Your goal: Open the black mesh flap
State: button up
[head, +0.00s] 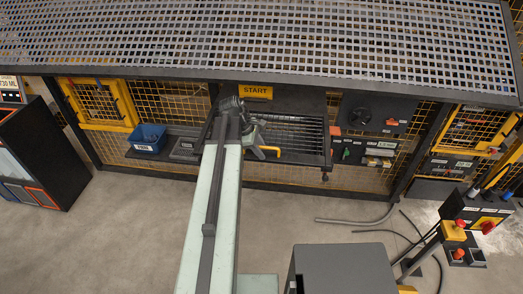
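The black mesh flap (295,132) is a dark framed panel with fine grid lines, below the yellow START sign (255,91) in the yellow mesh fence. A yellow handle-like bar (268,151) shows at its lower left. I cannot tell whether the flap is shut or partly open. My pale green arm reaches up the middle of the head view and covers the flap's left side. My gripper (250,130) is at the arm's far end, close to the flap's left part. Its fingers are mostly hidden by the arm, so its opening and any contact with the handle are unclear.
A blue bin (149,137) stands on a ledge at left. A black panel with small labelled parts (370,145) is right of the flap. A grey mesh canopy (270,40) overhangs the fence. A control post (475,218) and hoses (355,221) occupy the right floor.

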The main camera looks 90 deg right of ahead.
jog(key=d+p+v, duration=0.1)
jog(key=p+v, duration=0.5)
jog(key=v, duration=0.1)
jog(key=shift+a+r+p, duration=0.3)
jog(key=shift+a, duration=0.25)
jog(key=shift+w, duration=0.15)
